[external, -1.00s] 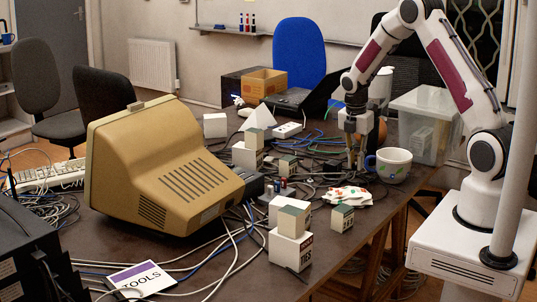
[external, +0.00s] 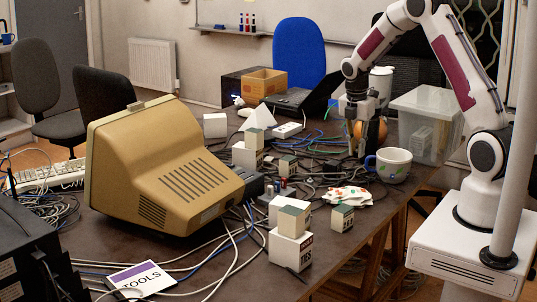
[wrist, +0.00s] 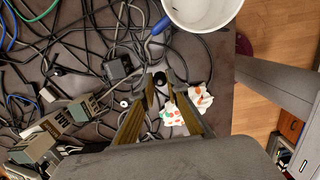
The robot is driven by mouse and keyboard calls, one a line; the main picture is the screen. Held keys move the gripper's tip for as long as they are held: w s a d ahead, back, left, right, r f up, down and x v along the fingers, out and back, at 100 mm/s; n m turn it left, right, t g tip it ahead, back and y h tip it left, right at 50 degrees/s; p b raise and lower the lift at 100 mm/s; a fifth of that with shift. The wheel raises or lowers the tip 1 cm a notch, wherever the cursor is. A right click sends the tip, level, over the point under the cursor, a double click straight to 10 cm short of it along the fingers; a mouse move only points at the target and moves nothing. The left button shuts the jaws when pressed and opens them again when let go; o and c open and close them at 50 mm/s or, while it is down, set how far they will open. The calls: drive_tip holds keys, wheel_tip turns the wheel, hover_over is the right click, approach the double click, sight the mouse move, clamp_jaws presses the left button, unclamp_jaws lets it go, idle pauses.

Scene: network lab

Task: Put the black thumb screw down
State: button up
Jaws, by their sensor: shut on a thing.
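My gripper (external: 357,150) is over the right part of the table, beyond the cup, with its fingers pointing down. In the wrist view my gripper (wrist: 160,80) is shut on the black thumb screw (wrist: 159,78), a small dark round piece between the fingertips. The screw is too small to make out in the external view. It appears held above the cable-strewn tabletop (wrist: 215,85); the exact height is unclear.
A white cup (external: 394,165) with a blue handle stands close by. A crumpled patterned cloth (external: 348,195), several cables and small boxes lie nearer. A clear bin (external: 428,115) and a white lidded container (external: 381,82) stand behind. A beige monitor (external: 165,170) fills the left.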

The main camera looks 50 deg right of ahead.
drive_tip(key=w+a+r+n, duration=0.2)
drive_tip(key=w+a, duration=0.2)
drive_tip(key=a, duration=0.6)
wheel_tip(320, 180, up, 6)
drive_tip(key=n+t, duration=0.1)
drive_tip(key=n, duration=0.7)
hover_over(279, 202)
drive_tip(key=s, duration=0.2)
drive_tip(key=shift+s+d+f+y, duration=0.1)
drive_tip(key=shift+s+d+y, duration=0.25)
drive_tip(key=shift+d, duration=0.25)
drive_tip(key=shift+f, duration=3.15)
